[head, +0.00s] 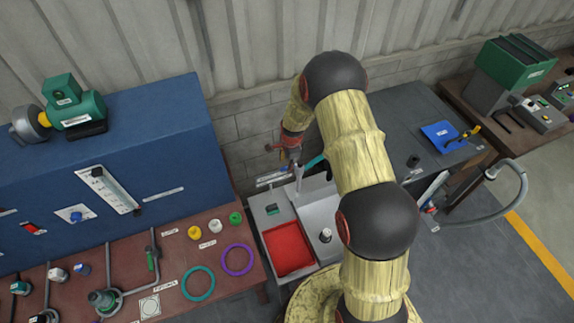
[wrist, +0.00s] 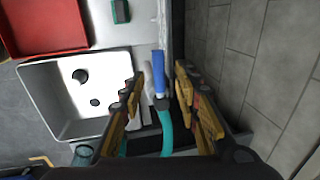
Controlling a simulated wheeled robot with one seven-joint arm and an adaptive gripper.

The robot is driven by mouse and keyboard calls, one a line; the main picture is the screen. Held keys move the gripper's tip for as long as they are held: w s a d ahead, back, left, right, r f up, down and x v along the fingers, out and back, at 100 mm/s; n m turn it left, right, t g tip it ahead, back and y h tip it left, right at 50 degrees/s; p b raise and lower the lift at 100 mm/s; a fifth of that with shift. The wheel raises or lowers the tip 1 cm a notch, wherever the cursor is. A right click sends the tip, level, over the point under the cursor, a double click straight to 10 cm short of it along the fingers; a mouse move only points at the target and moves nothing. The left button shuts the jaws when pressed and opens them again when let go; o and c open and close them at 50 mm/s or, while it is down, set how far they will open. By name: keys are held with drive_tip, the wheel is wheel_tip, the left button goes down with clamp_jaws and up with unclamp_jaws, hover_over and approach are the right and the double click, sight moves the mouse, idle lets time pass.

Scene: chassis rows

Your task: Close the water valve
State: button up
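In the wrist view, a blue bar-shaped handle (wrist: 159,82), which looks like the water valve's lever, lies between the fingers of my gripper (wrist: 160,76). A teal hose (wrist: 166,135) runs below it. The fingers stand apart, with visible gaps to the handle, so my gripper is open. In the head view my gripper (head: 284,158) is beside the sink unit's back left, near the wall. The valve's body cannot be made out.
The white sink basin (wrist: 45,95) is left of my gripper, with a red tray (head: 290,248) in front. The grey wall (wrist: 245,45) stands close on the right in the wrist view. A brown bench (head: 225,270) with rings and a blue cabinet (head: 150,140) are at left.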

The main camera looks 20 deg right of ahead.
wheel_tip(320, 180, up, 9)
drive_tip(key=s, duration=0.1)
drive_tip(key=shift+s+f, duration=0.15)
drive_tip(key=shift+s, duration=0.25)
drive_tip(key=s+a+r+n+g+b, duration=0.1)
drive_tip(key=s+a+r+n+b, duration=0.15)
drive_tip(key=s+n+b, duration=0.55)
drive_tip(key=s+a+r+n+g+b, duration=0.15)
drive_tip(key=s+r+n, duration=0.35)
drive_tip(key=s, duration=0.7)
drive_tip(key=s+a+f+n+t+b, duration=0.1)
drive_tip(key=s+a+n+t+b, duration=0.1)
drive_tip(key=s+b, duration=0.4)
drive_tip(key=s+a+f+n+t+b, duration=0.2)
drive_tip(key=s+b, duration=0.4)
drive_tip(key=b, duration=0.8)
drive_tip(key=shift+s+f+n+t, duration=0.15)
drive_tip(key=shift+s+n+t, duration=0.35)
drive_tip(key=shift+t, duration=0.45)
